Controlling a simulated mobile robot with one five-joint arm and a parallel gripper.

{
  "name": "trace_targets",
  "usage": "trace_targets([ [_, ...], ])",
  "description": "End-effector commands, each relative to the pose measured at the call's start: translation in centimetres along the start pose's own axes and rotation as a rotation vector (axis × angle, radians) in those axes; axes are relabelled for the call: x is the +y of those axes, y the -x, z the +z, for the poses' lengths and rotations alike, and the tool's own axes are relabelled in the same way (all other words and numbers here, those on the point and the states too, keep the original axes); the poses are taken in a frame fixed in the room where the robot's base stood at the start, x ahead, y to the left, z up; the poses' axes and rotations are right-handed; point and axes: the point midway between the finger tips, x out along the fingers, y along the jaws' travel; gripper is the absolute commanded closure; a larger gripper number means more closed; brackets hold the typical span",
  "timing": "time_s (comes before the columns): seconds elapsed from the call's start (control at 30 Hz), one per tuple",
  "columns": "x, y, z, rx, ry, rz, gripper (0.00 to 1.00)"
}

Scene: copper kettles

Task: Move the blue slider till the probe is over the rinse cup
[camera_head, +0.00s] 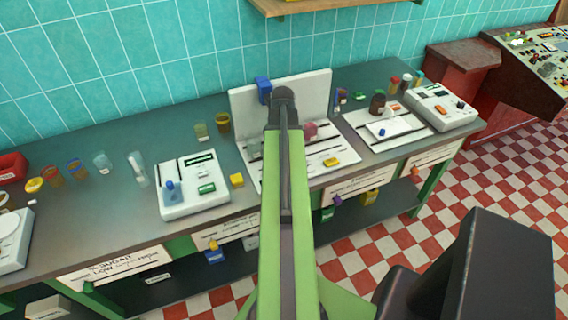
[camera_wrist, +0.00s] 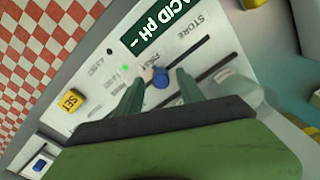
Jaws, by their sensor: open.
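The blue slider knob (camera_wrist: 160,78) sits at a dark slot on a white panel (camera_wrist: 108,65) in the wrist view. My gripper (camera_wrist: 160,83) is open, with one green finger on each side of the knob; I cannot tell if either touches it. In the head view the white station (camera_head: 247,110) has an upright back plate with a blue block (camera_head: 263,84) at its top left. My arm hides the middle of the station and my gripper there. A pinkish round thing (camera_head: 310,129) stands right of my arm. I cannot clearly make out the probe or the rinse cup.
The panel bears a green "ACID pH" display (camera_wrist: 158,32), a second slot and a yellow SET button (camera_wrist: 70,100). In the head view, white devices stand left (camera_head: 193,190) and right (camera_head: 440,105) on the grey counter (camera_head: 120,215). Small jars stand behind.

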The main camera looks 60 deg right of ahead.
Motion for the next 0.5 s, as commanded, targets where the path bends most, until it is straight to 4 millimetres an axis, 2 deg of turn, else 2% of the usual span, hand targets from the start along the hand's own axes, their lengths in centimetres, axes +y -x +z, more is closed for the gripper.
trace_targets([
  [0.03,0.00,-0.51,0.00,0.000,0.000,0.000,0.55],
  [0.27,0.00,-0.26,0.00,0.000,0.000,0.000,0.55],
  [0.5,0.01,-0.26,0.00,0.000,0.000,0.000,0.85],
])
